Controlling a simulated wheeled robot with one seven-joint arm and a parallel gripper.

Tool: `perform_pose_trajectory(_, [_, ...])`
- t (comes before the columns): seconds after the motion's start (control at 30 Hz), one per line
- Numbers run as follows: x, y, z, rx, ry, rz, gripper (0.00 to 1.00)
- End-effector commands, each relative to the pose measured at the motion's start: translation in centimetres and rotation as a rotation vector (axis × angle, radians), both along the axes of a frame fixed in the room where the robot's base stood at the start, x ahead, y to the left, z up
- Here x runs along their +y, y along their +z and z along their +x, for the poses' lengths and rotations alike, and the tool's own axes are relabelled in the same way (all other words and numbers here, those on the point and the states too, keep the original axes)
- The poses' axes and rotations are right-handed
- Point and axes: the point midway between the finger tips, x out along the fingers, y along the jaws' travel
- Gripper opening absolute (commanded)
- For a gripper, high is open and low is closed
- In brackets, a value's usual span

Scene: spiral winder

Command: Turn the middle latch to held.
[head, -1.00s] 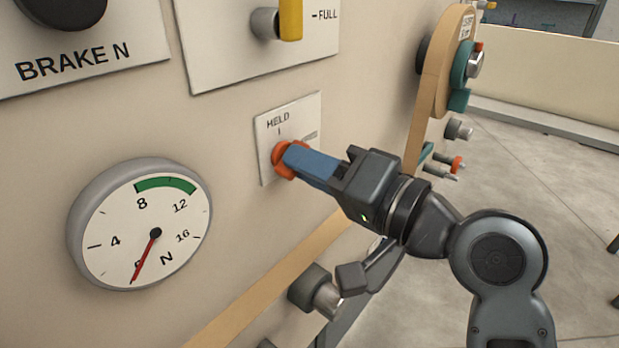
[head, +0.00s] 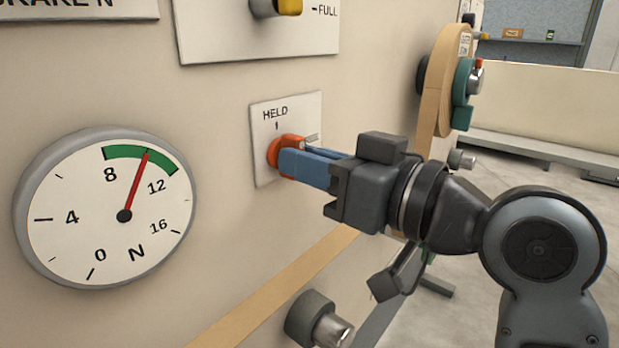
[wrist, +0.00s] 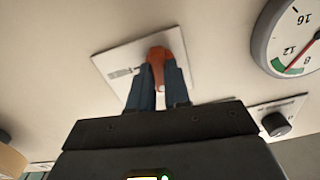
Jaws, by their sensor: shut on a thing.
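The middle latch (head: 272,152) is an orange knob on a small white plate (head: 262,178) on the cream machine panel. The plate reads HELD with a tick above the knob, and a smaller label, too blurred to read, sits to the right. My gripper (head: 291,163) reaches in from the right, its blue fingers shut on the latch. In the wrist view the orange latch handle (wrist: 167,52) lies between the two fingers. The fingers hide part of the latch, so I cannot tell exactly where it points.
A round dial gauge (head: 75,230) is at left, its red needle in the green band. A yellow-handled knob (head: 288,6) on a FULL plate is above. A tan web strip (head: 270,290) runs below, beside a grey roller (head: 310,318). A tan reel (head: 447,85) stands at right.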

Motion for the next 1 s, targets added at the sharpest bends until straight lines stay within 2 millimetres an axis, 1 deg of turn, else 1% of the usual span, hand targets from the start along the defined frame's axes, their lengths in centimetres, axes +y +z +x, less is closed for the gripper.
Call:
perform_pose_trajectory(0.03, [-0.05, -0.38, 0.03, -0.018, -0.001, -0.016, 0.0])
perform_pose_trajectory(0.33, [-0.06, -0.25, 0.04, -0.099, 0.0, -0.083, 0.0])
perform_pose_trajectory(0.87, [-0.04, -0.17, 0.03, -0.117, -0.001, -0.096, 0.0])
perform_pose_trajectory(0.9, [-0.04, -0.17, 0.03, -0.117, -0.001, -0.096, 0.2])
perform_pose_trajectory(1.0, [-0.03, -0.13, 0.03, -0.116, -0.001, -0.095, 0.3])
